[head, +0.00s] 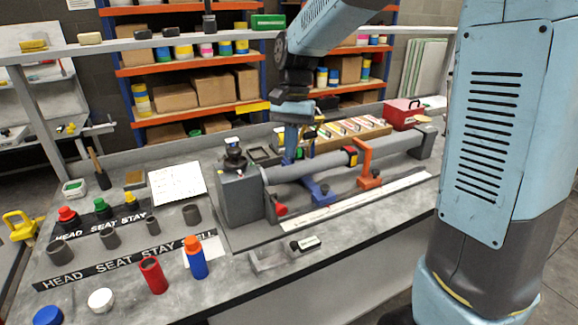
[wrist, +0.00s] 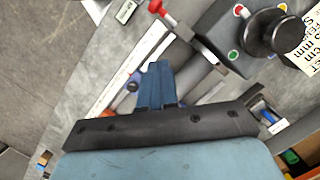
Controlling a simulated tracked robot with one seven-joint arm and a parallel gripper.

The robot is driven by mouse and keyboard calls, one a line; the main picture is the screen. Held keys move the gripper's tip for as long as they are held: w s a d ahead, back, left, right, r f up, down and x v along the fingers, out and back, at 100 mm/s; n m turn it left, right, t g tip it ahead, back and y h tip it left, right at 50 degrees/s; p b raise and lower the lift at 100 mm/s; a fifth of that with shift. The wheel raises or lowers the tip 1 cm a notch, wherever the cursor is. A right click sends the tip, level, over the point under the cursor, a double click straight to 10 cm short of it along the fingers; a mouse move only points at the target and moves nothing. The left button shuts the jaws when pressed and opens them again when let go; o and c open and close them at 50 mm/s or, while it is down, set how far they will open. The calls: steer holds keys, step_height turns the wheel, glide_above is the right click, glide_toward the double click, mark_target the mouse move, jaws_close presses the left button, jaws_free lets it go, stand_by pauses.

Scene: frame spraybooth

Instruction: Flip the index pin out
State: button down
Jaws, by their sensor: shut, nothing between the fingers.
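The pin with a red knob (head: 281,209), which looks like the index pin, sits at the lower front of the grey headstock (head: 238,203). In the wrist view its red knob (wrist: 156,6) and short metal shank show at the top, beside the headstock (wrist: 215,42). A long grey tube (head: 310,164) runs right from the headstock. My gripper (head: 289,160) is over the tube, right of the headstock, apart from the red knob. Its blue fingers (wrist: 157,68) are together and empty in the wrist view.
A blue support (head: 319,193) and an orange clamp (head: 366,158) stand along the tube. A black knob (head: 234,152) tops the headstock. A grey tray (head: 268,259), an orange-capped blue bottle (head: 195,262) and a red cup (head: 152,275) are in front.

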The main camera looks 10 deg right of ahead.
steer(key=shift+v, duration=0.95)
steer(key=s+d+r+n+t, duration=0.2)
steer(key=s+d+t, duration=0.2)
steer(key=s+d, duration=0.4)
steer(key=s+d+r+n+t+h, duration=0.1)
steer(key=s+d+r+t, duration=0.2)
steer(key=s+d, duration=0.5)
steer(key=shift+s+n+t, duration=0.4)
steer(key=shift+s+t, duration=0.2)
steer(key=shift+s, duration=0.75)
